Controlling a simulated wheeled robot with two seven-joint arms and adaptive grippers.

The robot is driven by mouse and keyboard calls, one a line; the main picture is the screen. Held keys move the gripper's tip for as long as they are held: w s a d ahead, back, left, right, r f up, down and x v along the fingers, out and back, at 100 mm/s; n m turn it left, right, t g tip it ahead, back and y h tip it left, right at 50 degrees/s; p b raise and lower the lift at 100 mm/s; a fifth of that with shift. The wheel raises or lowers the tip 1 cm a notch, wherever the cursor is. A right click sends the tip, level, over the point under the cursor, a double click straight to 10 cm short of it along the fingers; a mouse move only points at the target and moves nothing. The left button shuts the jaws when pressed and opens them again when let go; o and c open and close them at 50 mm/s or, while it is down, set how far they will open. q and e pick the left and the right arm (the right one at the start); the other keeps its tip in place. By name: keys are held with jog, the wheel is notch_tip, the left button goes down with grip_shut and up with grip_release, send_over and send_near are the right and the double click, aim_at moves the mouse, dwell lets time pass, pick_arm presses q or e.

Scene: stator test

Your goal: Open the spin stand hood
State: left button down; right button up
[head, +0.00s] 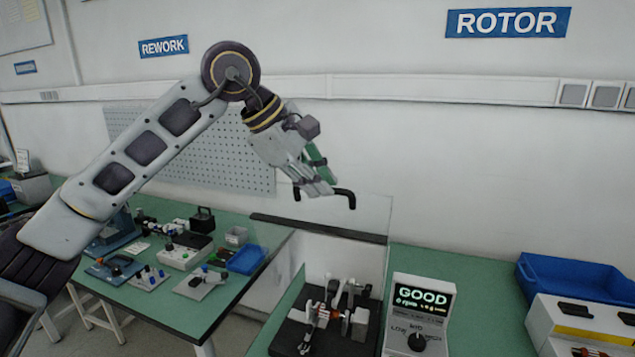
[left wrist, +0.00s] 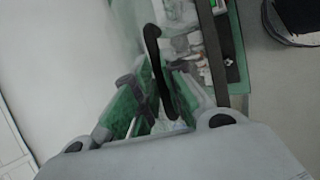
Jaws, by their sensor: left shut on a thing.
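The spin stand hood (head: 345,222) is a clear panel with a dark lower edge, standing raised above the spin stand (head: 330,325). Its black handle (head: 342,192) is at the top. My left gripper (head: 318,187) is at the handle, with its fingers shut on it. In the left wrist view the black handle (left wrist: 153,60) runs between the green-padded fingers (left wrist: 158,97). Part of the handle is hidden by the fingers. The stand's metal fixture on its dark base is visible below the hood. My right gripper is not in view.
A control box (head: 420,312) with a "GOOD" display and a dial stands right of the stand. A blue tray (head: 570,285) and a white unit (head: 580,325) are farther right. The left bench (head: 190,312) holds several small devices and a blue bin (head: 247,259).

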pick_arm(q)
jog(key=c, duration=1.5)
grip_release()
jog(key=shift+v, duration=6.05)
